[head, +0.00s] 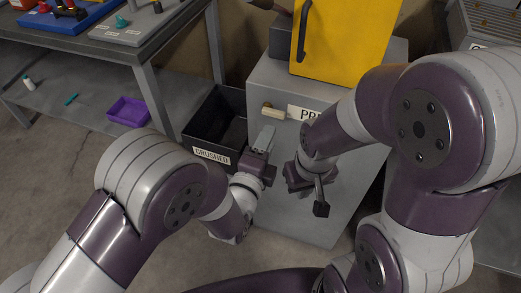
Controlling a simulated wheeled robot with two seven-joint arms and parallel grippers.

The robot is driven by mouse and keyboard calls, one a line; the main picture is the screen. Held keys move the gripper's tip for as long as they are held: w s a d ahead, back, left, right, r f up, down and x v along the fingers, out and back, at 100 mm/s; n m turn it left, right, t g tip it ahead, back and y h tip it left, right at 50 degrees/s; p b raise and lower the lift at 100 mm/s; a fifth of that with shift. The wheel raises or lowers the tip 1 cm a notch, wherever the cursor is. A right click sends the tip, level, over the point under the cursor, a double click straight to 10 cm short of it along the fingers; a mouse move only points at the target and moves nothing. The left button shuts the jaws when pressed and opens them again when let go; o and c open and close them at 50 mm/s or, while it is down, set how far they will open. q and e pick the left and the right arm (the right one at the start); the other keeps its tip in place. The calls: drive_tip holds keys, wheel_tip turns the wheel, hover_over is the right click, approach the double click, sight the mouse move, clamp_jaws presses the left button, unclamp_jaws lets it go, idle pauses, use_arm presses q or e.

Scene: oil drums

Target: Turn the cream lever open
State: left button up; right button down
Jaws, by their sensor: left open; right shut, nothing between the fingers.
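The cream lever (275,113) is on the front of a grey cabinet (315,145), just left of a white label (308,114) whose text is partly hidden. It lies nearly level, sloping slightly down to the right. My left gripper (264,132) is open just below the lever in the picture, with its fingers pointing up towards it. Nothing shows between its fingers, and I cannot tell whether they touch the lever. My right gripper (321,208) is shut and empty, pointing down in front of the cabinet, lower and to the right of the lever.
A yellow door-like panel (345,35) with a dark handle stands on the cabinet. A black bin (215,125) labelled CRUSHED stands left of it. A workbench (150,40) with a purple tray (128,111) on its lower shelf is at the left. My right arm hides the cabinet's right side.

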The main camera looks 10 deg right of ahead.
use_arm(q)
drive_tip(key=v, duration=0.5)
drive_tip(key=shift+s+a, duration=0.2)
drive_tip(key=shift+s, duration=0.05)
